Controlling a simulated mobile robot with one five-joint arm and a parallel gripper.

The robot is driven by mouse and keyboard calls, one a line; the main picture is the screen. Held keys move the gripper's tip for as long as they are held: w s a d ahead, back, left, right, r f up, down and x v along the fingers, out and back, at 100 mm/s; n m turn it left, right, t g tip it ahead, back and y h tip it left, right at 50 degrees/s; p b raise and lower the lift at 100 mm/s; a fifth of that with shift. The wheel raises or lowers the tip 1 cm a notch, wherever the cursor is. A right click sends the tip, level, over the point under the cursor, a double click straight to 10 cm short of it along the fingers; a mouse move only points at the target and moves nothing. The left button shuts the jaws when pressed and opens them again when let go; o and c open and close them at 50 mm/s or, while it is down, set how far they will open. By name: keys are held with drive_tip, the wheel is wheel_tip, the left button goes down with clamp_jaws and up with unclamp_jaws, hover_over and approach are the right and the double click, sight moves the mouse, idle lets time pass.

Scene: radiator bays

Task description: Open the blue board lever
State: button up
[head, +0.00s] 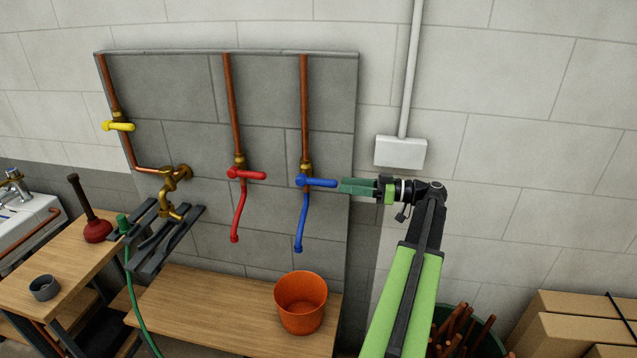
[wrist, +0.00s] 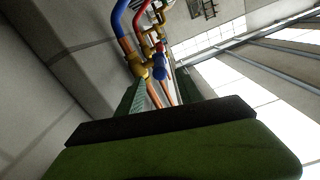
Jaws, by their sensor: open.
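The blue board lever (head: 320,183) sticks out level to the right from its brass valve on the grey board. A blue spout (head: 303,222) hangs below it. My gripper (head: 343,186) is open at the lever's right end, its green fingers pointing left along it. In the wrist view, the rounded blue lever end (wrist: 159,69) shows beyond and between the fingertips (wrist: 160,87). I cannot tell whether the fingers touch it or overlap its tip.
A red lever (head: 250,174) with a red spout is left of the blue one, and a yellow lever (head: 120,126) is further left. An orange bucket (head: 302,305) stands on the bench below. A white wall box (head: 400,152) is just above my wrist.

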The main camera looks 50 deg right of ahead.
sight(307, 181)
drive_tip(key=x, duration=0.9)
clamp_jaws()
drive_tip(key=shift+w, duration=0.1)
idle(1.0)
